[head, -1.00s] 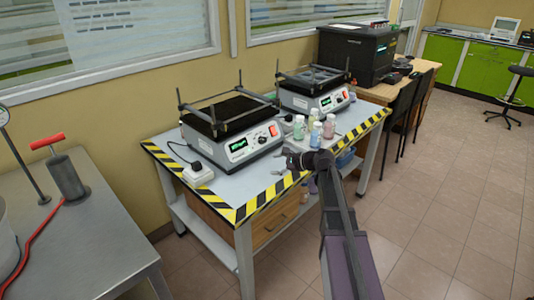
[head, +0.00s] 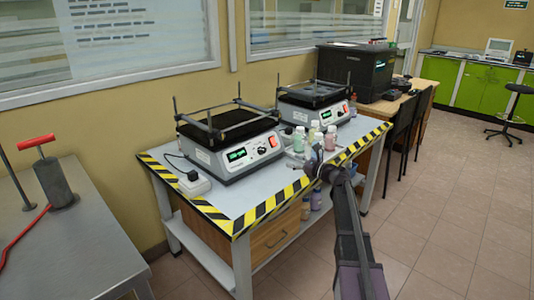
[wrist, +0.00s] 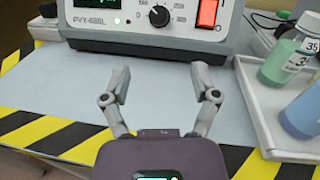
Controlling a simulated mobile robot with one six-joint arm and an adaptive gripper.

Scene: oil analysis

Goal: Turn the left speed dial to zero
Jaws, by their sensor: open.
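Two shaker machines stand on the table with striped edges. The left shaker (head: 225,165) has a green display (head: 236,154), a small dark dial (head: 261,151) and a red switch (head: 273,141) on its front. In the wrist view the black speed dial (wrist: 159,15) is at the top, beside the red switch (wrist: 207,12), with its pointer hard to read. My gripper (wrist: 162,88) is open and empty, its two fingers apart over the table, in front of and below the dial, not touching it. In the head view my gripper (head: 309,164) is at the table's front right edge.
A right shaker (head: 313,103) stands behind. Several bottles (wrist: 288,58) sit in a tray (wrist: 262,115) just right of my gripper. A white power adapter (head: 194,184) lies at the table's left. The table front before the left shaker is clear.

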